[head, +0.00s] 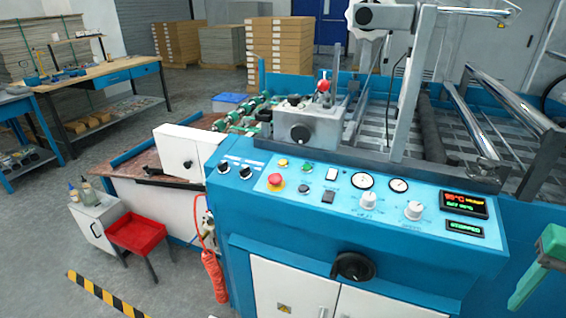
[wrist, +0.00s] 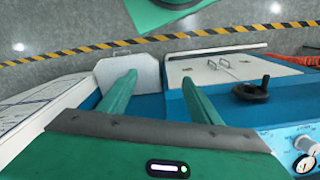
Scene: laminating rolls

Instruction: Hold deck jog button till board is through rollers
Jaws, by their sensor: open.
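The blue control panel (head: 340,195) of the laminator carries a red mushroom button (head: 276,182), a yellow button (head: 283,163), a green button (head: 307,168), a white button (head: 332,174) and dark ones. The labels are too small to tell which is the deck jog button. Rollers (head: 500,97) lie behind the panel at right. I cannot make out a separate board at them. My green gripper (head: 522,292) is at the right edge of the head view, right of the panel and apart from it. In the wrist view my gripper (wrist: 158,80) is open and empty.
A green display (head: 464,228) reads STOPPED, below a red and green temperature display (head: 464,204). A black handwheel (head: 353,266) sticks out from the machine front. A red tray (head: 137,232) stands at left.

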